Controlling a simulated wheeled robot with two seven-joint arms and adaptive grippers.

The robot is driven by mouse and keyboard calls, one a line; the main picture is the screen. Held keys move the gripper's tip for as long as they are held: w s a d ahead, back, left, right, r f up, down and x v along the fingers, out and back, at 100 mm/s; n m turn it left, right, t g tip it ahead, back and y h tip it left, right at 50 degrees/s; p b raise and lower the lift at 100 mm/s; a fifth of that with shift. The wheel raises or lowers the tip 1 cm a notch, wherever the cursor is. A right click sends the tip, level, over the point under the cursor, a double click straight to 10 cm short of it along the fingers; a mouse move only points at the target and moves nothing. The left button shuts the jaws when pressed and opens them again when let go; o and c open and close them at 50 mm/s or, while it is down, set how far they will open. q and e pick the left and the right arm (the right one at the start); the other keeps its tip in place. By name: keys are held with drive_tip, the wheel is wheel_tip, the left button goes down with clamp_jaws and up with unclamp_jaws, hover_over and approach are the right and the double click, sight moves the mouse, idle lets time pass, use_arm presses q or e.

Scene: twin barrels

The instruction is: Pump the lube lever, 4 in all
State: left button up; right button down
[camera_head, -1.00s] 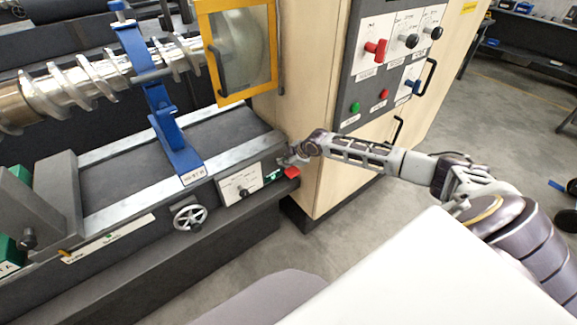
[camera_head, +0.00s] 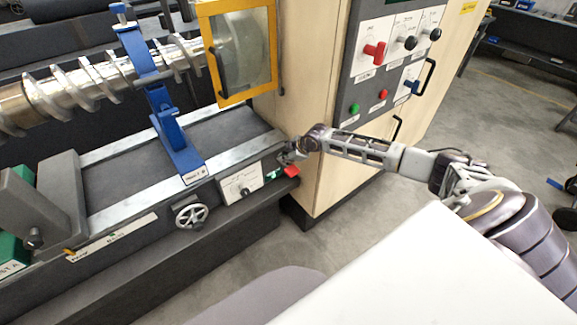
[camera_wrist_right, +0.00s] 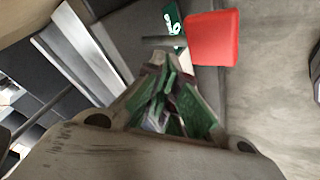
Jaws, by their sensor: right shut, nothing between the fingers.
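The lube lever is a dark rod with a red block grip (camera_head: 291,170) at the right end of the machine bed's front. It also shows in the right wrist view, where the red grip (camera_wrist_right: 213,38) lies right of the fingertips. A green label (camera_wrist_right: 173,28) is behind the rod. My right gripper (camera_head: 284,157) is just above and left of the red grip in the head view. In the right wrist view its fingers (camera_wrist_right: 163,75) are closed and empty close to the rod. I cannot tell whether they touch it. My left gripper is out of view.
A tan cabinet (camera_head: 325,175) with a knob panel stands right behind my right gripper. A handwheel (camera_head: 191,215) and white dial plate (camera_head: 240,184) are on the bed's front. A yellow-framed guard (camera_head: 215,75) is above. A white surface (camera_head: 400,270) fills the lower right.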

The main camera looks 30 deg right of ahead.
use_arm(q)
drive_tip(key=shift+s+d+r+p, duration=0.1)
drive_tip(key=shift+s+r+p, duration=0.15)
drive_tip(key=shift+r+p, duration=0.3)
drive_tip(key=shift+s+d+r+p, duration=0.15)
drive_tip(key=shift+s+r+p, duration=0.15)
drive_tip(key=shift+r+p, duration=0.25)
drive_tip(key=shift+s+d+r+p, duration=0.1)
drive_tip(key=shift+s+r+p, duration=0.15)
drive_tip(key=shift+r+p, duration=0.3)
